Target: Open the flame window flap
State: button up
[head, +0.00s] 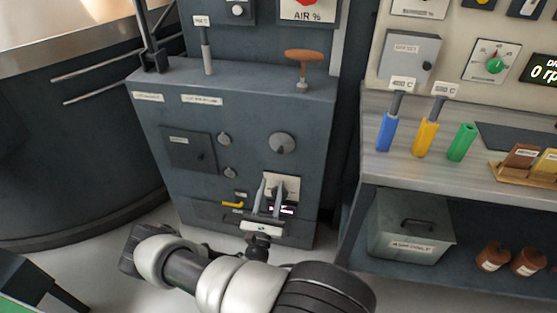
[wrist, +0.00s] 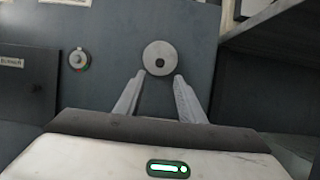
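A round grey disc (head: 281,143) sits on the front of the dark grey cabinet (head: 245,165); I cannot read a label that names it as the flame window flap. It looks closed against the panel. In the wrist view the disc (wrist: 152,50) has a dark centre and lies just beyond the fingertips. My gripper (head: 271,183) is below the disc in the head view, with its fingers apart and nothing between them. The wrist view shows the same open gripper (wrist: 159,77), roughly centred under the disc. I cannot tell whether the fingertips touch the panel.
A yellow handle (head: 232,205) and a pale plate (head: 290,184) are low on the cabinet. A T-handled lever (head: 304,68) stands on top. A workbench (head: 360,150) stands to the right.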

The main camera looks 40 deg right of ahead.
aim_at(280, 153)
jog(key=b+x, duration=0.1)
jog(key=x, duration=1)
jog(key=shift+d, duration=0.15)
grip_shut()
